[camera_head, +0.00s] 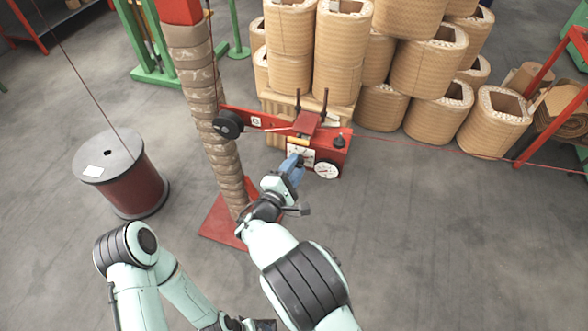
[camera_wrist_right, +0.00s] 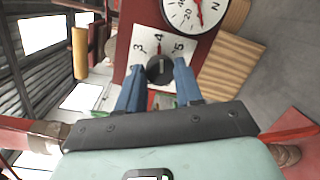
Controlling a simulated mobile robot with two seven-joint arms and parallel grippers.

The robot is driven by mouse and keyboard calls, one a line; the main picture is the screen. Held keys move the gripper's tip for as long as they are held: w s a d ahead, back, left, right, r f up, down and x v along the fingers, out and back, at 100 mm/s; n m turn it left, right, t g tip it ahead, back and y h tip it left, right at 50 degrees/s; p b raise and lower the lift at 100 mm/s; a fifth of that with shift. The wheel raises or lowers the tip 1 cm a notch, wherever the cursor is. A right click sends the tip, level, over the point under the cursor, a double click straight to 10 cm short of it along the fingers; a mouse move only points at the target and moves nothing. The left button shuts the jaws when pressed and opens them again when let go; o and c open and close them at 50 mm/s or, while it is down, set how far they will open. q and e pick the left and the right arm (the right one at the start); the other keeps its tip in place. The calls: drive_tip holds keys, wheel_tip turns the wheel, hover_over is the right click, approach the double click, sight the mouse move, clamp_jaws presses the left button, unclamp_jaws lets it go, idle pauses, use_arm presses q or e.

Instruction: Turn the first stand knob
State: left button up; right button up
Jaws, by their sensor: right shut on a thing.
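The stand knob (camera_wrist_right: 160,69) is a round black dial on a white plate (camera_wrist_right: 178,45) marked 3, 4 and 5, with a red pointer near the 4. The plate is on the red stand head (camera_head: 330,150). My right gripper (camera_head: 297,158) reaches the front of this head. In the wrist view its blue fingers (camera_wrist_right: 159,78) are shut on the knob, one on each side. The knob is largely hidden behind the gripper in the head view. My left gripper (camera_head: 248,324) is low at the bottom edge, away from the stand, and its fingers are not clear.
A round gauge (camera_head: 327,171) marked N is beside the plate. A wrapped column (camera_head: 205,95) on a red base stands left of my right arm. A wire spool (camera_head: 125,170) stands farther left. Stacked coils (camera_head: 345,50) fill the back.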

drive_tip(key=shift+f, duration=0.1)
idle(0.3)
drive_tip(key=o, duration=1)
drive_tip(key=shift+o, duration=0.2)
drive_tip(key=shift+s, duration=0.1)
drive_tip(key=v, duration=1.3)
drive_tip(key=shift+p, duration=0.35)
drive_tip(key=shift+s+a, duration=0.1)
